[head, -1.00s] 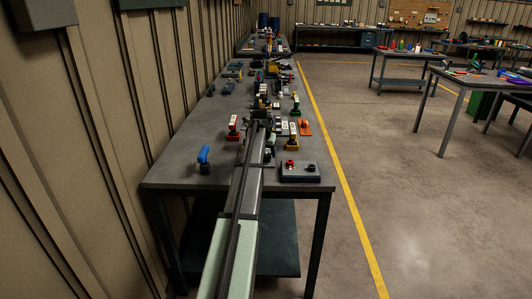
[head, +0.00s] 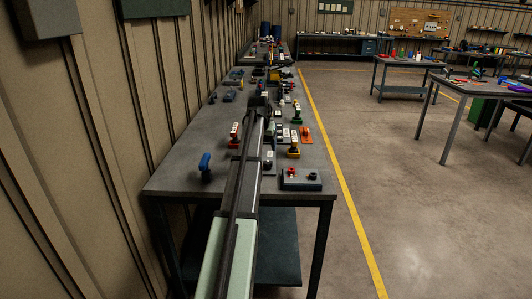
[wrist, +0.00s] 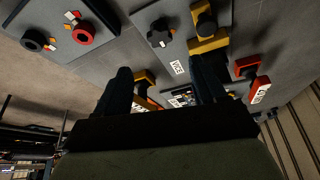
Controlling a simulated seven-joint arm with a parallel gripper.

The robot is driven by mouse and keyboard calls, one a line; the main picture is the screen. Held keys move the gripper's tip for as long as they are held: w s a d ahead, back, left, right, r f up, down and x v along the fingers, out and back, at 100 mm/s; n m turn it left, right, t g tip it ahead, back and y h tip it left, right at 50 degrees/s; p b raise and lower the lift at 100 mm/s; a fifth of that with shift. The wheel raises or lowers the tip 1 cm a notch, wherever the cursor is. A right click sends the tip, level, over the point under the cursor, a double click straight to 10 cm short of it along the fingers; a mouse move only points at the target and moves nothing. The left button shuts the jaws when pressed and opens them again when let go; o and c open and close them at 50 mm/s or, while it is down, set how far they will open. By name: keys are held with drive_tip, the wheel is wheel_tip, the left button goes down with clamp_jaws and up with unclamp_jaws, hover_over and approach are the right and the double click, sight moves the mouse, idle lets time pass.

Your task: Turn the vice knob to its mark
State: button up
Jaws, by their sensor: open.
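In the wrist view a dark star-shaped knob (wrist: 160,32) stands on a grey plate, with a white label (wrist: 178,67) beside it. The label's print is too small to read surely, so I cannot be certain this is the vice knob.
A grey box (wrist: 62,28) with a red and a black ring knob lies to one side; it is at the bench's near end in the head view (head: 301,180). A yellow-based device (wrist: 208,44) and a red one (wrist: 250,68) stand close by. A blue-handled item (head: 205,165) stands at left.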

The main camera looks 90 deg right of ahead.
drive_tip(key=shift+v, duration=1.65)
drive_tip(key=shift+w, duration=0.15)
